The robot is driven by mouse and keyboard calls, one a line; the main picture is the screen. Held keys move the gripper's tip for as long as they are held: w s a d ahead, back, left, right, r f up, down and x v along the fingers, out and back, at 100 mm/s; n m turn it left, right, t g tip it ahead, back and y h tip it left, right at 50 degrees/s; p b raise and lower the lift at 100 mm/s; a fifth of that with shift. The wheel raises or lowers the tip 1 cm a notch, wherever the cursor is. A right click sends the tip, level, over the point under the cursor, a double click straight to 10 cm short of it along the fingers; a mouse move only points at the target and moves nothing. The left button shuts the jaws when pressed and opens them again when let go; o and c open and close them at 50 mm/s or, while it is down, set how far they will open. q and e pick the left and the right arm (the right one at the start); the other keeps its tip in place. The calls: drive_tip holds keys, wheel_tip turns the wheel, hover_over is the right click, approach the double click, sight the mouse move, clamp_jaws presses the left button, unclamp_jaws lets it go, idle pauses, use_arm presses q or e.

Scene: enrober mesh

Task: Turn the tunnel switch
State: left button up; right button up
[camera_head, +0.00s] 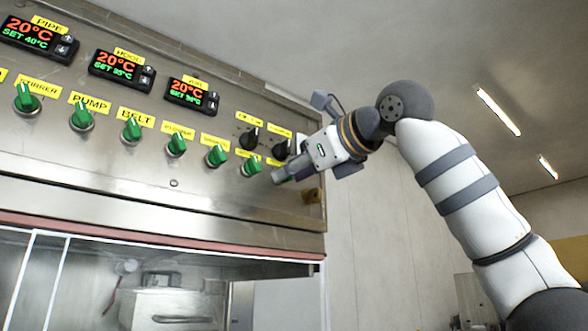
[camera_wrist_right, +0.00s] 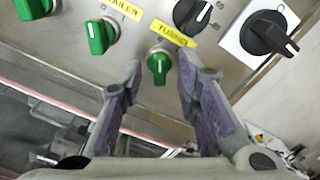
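The tunnel switch (camera_wrist_right: 157,67) is a green rotary knob under a yellow label reading roughly "TUNNEL" in the right wrist view. Its pointer stands about upright in that view. My right gripper (camera_wrist_right: 158,78) is open, with one finger on each side just below the knob. The fingers look apart from the knob, but I cannot tell the exact gap. In the head view my right gripper (camera_head: 281,176) is at the panel's right end and seems to hide the tunnel switch. My left gripper is not in view.
The steel control panel (camera_head: 150,170) carries a row of green knobs, including the neighbouring one (camera_wrist_right: 100,36) left of the tunnel switch. Two black knobs (camera_wrist_right: 270,35) (camera_wrist_right: 195,12) sit close above. Displays (camera_head: 120,68) are at upper left. Open room lies right of the panel.

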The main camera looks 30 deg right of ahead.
drive_tip(key=shift+c, duration=0.6)
clamp_jaws()
